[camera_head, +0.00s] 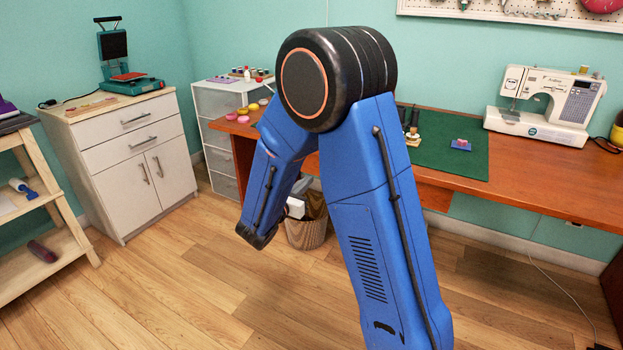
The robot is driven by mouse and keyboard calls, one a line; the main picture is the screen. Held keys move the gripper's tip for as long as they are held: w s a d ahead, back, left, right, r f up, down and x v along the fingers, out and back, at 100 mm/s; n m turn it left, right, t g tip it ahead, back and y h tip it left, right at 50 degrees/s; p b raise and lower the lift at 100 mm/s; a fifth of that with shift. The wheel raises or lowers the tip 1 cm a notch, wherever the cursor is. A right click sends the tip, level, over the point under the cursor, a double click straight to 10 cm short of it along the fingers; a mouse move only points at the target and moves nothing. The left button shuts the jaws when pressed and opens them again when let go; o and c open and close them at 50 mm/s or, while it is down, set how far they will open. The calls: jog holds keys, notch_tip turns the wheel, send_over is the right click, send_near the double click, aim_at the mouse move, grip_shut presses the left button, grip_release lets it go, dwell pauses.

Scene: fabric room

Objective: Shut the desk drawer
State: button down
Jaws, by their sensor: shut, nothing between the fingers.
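The brown wooden desk (540,189) runs along the back wall to the right. A brown wooden part (433,196) shows just under its front edge, right of my arm. It may be part of the drawer, but my blue arm covers most of it, so I cannot tell how far out the drawer is.
A woven basket (308,232) stands on the floor under the desk. A white cabinet (138,163) and a wooden shelf (52,252) are at the left. A sewing machine (545,104) and green mat (470,165) are on the desk. The wood floor in front is clear.

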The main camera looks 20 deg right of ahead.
jog(key=x, duration=1.2)
jog(key=shift+w+d, duration=0.2)
jog(key=shift+d, duration=0.05)
jog(key=x, duration=0.4)
jog(key=shift+d, duration=0.1)
jog(key=shift+w+d+r, duration=0.15)
jog(key=shift+w, duration=0.05)
